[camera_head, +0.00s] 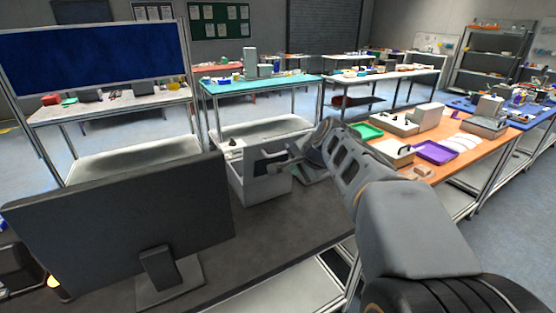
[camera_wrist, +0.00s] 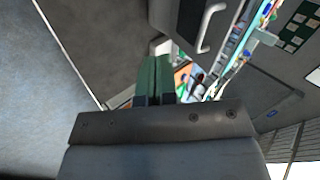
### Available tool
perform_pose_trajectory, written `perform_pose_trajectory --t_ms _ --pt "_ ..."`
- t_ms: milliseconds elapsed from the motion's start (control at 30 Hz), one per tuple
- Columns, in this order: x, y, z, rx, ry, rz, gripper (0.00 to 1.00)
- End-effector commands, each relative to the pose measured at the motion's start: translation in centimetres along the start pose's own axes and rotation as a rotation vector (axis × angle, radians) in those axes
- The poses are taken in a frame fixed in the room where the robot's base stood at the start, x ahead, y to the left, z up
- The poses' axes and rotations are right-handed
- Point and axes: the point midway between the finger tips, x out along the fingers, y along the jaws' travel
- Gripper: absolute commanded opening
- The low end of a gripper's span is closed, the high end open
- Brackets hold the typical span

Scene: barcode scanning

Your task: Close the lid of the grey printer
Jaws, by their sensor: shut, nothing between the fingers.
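The grey printer (camera_head: 258,188) is a light grey box on the dark desk, mid-picture in the head view. Dark parts show on its upper side, and whether its lid stands open is hard to tell. In the wrist view, a grey panel with a dark face and a pale handle (camera_wrist: 207,28), seemingly part of the printer, shows at the top. My gripper (camera_head: 285,164) is beside the printer's upper right side, partly hidden by my arm. In the wrist view its green fingers (camera_wrist: 154,62) are together and empty. Contact with the printer cannot be told.
A monitor (camera_head: 115,215) stands at the left front of the dark desk. To the right, an orange table (camera_head: 480,160) holds a green tray (camera_head: 363,131), a purple tray (camera_head: 436,152) and white boxes. Bare desk (camera_head: 285,222) lies in front of the printer.

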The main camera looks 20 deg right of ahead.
Motion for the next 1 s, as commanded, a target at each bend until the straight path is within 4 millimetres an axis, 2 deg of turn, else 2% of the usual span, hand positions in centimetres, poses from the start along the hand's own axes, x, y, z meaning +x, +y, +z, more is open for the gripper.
perform_pose_trajectory --t_ms 33,100,200,367,733,800,1000 --pt "0.4 -0.6 -1.5 0.083 0.013 -0.029 0.00" --pt "0.7 -1.4 -2.9 0.166 0.023 -0.062 0.00" --pt "1.4 -2.1 -3.8 0.227 0.028 -0.086 0.00" --pt "3.9 -2.5 -4.1 0.239 0.027 -0.089 0.00" --pt "10.6 -2.9 -4.5 0.237 0.030 -0.087 0.00" --pt "10.9 -4.0 -4.8 0.236 0.032 -0.090 0.00" --pt "12.2 -5.3 -5.2 0.236 0.032 -0.089 0.00"
